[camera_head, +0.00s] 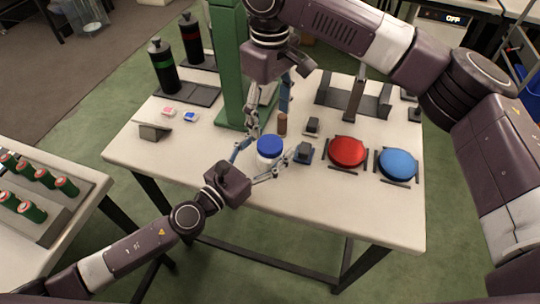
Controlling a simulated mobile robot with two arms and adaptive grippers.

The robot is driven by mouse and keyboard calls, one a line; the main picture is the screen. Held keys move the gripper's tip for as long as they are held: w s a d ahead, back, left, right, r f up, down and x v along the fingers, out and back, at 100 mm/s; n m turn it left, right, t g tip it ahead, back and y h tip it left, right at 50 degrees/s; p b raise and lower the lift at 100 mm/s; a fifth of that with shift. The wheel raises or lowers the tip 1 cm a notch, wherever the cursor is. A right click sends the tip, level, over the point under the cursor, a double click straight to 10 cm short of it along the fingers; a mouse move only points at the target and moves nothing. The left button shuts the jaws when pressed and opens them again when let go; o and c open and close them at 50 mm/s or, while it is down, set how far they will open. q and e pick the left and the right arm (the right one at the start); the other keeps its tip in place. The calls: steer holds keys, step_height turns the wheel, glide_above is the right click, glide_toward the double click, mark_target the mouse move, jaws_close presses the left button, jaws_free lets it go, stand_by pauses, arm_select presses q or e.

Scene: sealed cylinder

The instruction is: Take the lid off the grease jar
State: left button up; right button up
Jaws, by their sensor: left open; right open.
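The grease jar (266,160) is a small white jar standing near the middle of the table. Its blue lid (270,145) is on top. My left gripper (262,162) is open low at the jar, with one finger on its left side and the other at its front right. I cannot tell whether the fingers touch the jar. My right gripper (268,115) is open and points down, above and a little behind the lid. Nothing shows between its fingers.
A green column (231,70) stands behind the jar. A small brown cylinder (282,124) and dark blocks (304,152) are close by on the right. A red disc (347,151) and a blue disc (396,164) lie further right. The white table (330,215) is clear in front.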

mark_target(270, 143)
arm_select(q)
steer(key=c, duration=1.7)
jaws_close()
arm_select(e)
steer(key=shift+c, duration=0.6)
steer(key=m, duration=0.4)
steer(key=shift+f, duration=0.1)
steer(key=shift+c, duration=0.4)
steer(key=shift+m, duration=0.3)
steer(key=shift+f, duration=3.9)
steer(key=shift+c, duration=0.5)
steer(key=c, duration=0.9)
steer(key=n, duration=0.4)
steer(key=shift+c, duration=0.5)
